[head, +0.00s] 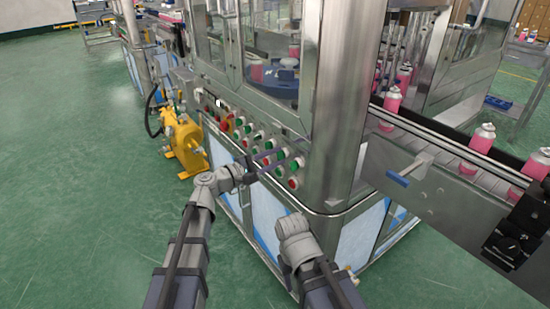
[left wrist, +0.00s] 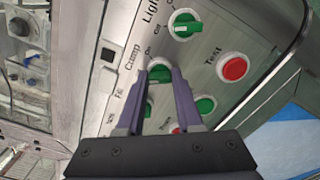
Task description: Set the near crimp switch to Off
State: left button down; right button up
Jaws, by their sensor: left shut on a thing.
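The crimp switch is a round green knob (left wrist: 160,74) beside a label that looks like "Crimp" on the grey metal panel. My left gripper (left wrist: 161,78) is shut on this knob, with one dark purple finger at each side of it. The fingers hide part of the knob, so I cannot tell its pointer direction. In the head view, my left gripper (head: 264,163) reaches the panel from the left, in front of the rows of knobs. My right arm shows low in the middle of the head view, but its gripper does not show.
In the left wrist view, a green Light knob (left wrist: 184,25) is above the held one and a red Test button (left wrist: 233,68) is to the right. Another green knob (left wrist: 205,104) is close by the right finger. A thick steel post (head: 336,120) stands right of the panel.

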dwell(0.3)
pick_arm(q)
jog(key=c, duration=0.6)
grip_release()
jog(key=shift+o, duration=0.2)
jog(key=v, duration=0.8)
